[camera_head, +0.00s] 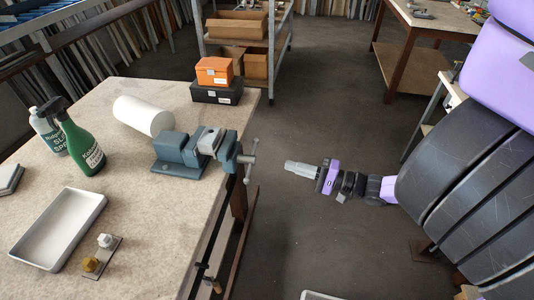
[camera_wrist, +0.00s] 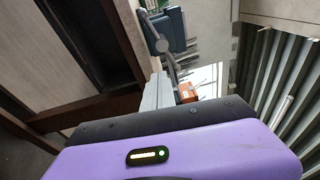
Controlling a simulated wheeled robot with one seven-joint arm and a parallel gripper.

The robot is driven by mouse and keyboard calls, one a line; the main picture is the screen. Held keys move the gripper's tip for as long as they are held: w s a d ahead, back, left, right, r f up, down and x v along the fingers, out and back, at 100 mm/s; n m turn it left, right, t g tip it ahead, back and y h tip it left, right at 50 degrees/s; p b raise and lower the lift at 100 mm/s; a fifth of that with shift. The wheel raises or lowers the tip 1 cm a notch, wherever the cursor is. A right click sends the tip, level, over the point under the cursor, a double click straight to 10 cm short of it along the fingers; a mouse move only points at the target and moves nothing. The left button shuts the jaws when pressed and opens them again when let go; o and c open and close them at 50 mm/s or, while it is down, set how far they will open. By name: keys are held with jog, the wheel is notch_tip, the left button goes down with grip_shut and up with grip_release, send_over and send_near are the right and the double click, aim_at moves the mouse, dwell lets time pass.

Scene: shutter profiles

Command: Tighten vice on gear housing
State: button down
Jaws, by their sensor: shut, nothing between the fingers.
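The blue-grey vice (camera_head: 180,155) stands on the workbench near its right edge. A light grey metal piece (camera_head: 209,140), seemingly the gear housing, sits at its jaws; whether the jaws press on it cannot be told. The vice's T-shaped handle (camera_head: 248,160) sticks out past the bench edge. My gripper (camera_head: 288,166) is shut and empty in the air to the right of the handle, apart from it and pointing towards it. In the wrist view, the grey fingers (camera_wrist: 156,92) are together and the vice (camera_wrist: 166,30) shows beyond them.
The workbench (camera_head: 140,215) also holds a white roll (camera_head: 144,115), a green spray bottle (camera_head: 81,144), a grey bottle (camera_head: 47,130), a white tray (camera_head: 60,228), a small plate with knobs (camera_head: 103,256) and orange (camera_head: 214,70) and black (camera_head: 217,93) boxes. Open floor lies right of the bench.

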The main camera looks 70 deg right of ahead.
jog(key=s+a+f+m+h+b, duration=0.2)
jog(key=s+f+m+h, duration=0.2)
jog(key=h, duration=0.2)
notch_tip(320, 180, up, 16)
jog(key=w+d+n+t+y+b, duration=0.2)
jog(key=n+t+y+b, duration=0.5)
jog(key=n, duration=1.1)
jog(key=n+g+y+b, duration=0.3)
jog(key=n+g, duration=0.3)
jog(key=n, duration=0.5)
send_over(247, 160)
jog(key=s+d, duration=0.2)
jog(key=d, duration=0.2)
notch_tip(247, 160, down, 4)
jog(key=r, duration=0.1)
jog(key=shift+m, duration=0.3)
jog(key=shift+s+d+f+b, duration=0.15)
jog(key=shift+f+b, duration=0.05)
jog(key=shift+f, duration=0.5)
jog(key=shift+s+d+f+b, duration=0.15)
jog(key=shift+f+b, duration=0.1)
jog(key=shift+f, duration=0.45)
jog(key=shift+s+d+f+b, duration=0.1)
jog(key=shift+d+f+b, duration=0.1)
jog(key=shift+f, duration=0.5)
